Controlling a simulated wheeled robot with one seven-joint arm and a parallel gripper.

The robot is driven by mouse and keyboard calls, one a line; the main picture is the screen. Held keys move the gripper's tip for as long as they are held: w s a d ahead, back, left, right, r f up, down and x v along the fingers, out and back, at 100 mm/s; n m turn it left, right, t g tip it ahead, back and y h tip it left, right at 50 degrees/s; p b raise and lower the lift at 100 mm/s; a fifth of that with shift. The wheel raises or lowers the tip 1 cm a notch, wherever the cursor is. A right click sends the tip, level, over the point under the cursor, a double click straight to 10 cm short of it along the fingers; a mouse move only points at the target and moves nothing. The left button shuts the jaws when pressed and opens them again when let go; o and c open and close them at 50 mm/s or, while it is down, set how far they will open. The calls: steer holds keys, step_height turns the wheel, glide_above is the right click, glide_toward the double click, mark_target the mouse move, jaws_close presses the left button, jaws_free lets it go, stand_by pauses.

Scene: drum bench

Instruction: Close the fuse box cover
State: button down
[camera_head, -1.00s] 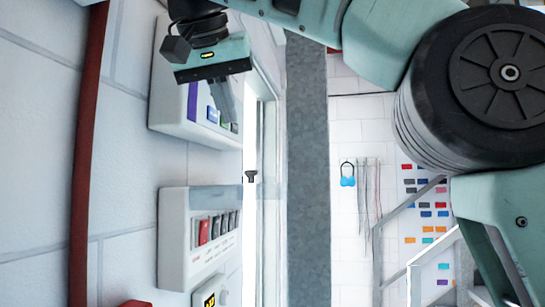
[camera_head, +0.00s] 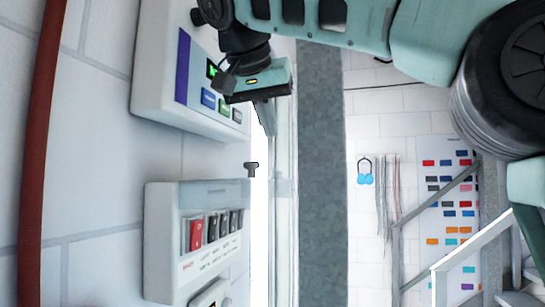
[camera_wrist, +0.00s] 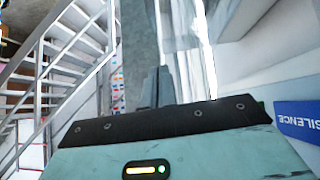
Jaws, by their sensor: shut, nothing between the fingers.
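The fuse box (camera_head: 165,245) is a pale box on the wall at lower left in the head view, with one red switch and several dark ones on its face. A faint see-through strip (camera_head: 283,188) shows level with the box's upper edge and appears to be its clear cover standing out from the box, open; its outline is hard to make out. My gripper (camera_head: 266,120) is above and right of the fuse box, apart from it, with its fingers together and empty. The closed fingers also show in the wrist view (camera_wrist: 158,88), where no fuse box is recognisable.
A panel (camera_head: 155,70) with a purple strip and coloured buttons is on the wall above the fuse box, close left of my gripper. A blue SILENCE label (camera_wrist: 298,120) shows in the wrist view. A red pipe (camera_head: 38,150) runs along the left. A metal stair (camera_wrist: 55,75) stands farther off.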

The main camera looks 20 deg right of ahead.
steer(key=f, duration=0.2)
steer(key=w+d+f, duration=0.1)
steer(key=shift+f, duration=1.15)
steer(key=shift+s+d+f, duration=0.1)
steer(key=shift+f, duration=0.05)
